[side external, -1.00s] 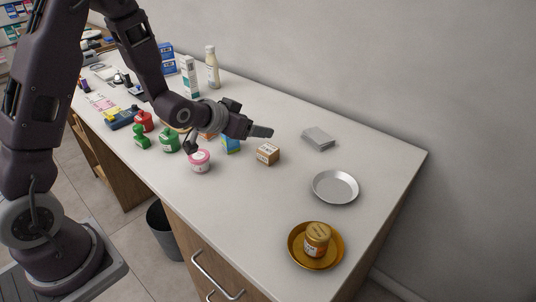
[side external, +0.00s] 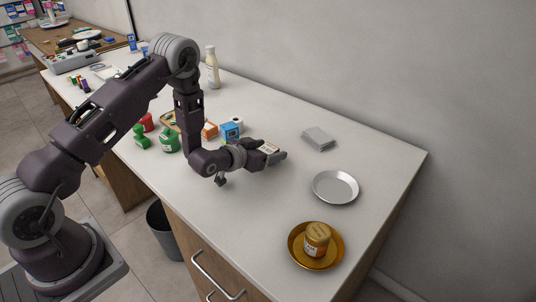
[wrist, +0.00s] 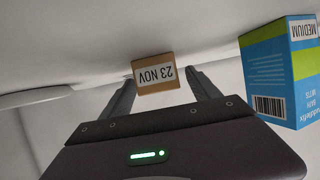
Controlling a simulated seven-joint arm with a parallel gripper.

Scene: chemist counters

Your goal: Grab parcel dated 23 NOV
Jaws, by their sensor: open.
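The parcel (wrist: 154,74) is a small brown cardboard box with a white label reading 23 NOV, upside down in the wrist view. In the side external view its top (side external: 268,146) shows just behind my gripper (side external: 281,156), which hides its lower part. My gripper is open and low over the counter. In the wrist view its two fingers (wrist: 162,88) point towards the parcel, one on each side of its width. The parcel appears at the fingertips; I cannot tell whether they touch it.
A blue-green box (wrist: 283,72) marked MEDIUM stands close on the right in the wrist view. The counter's front middle is clear.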

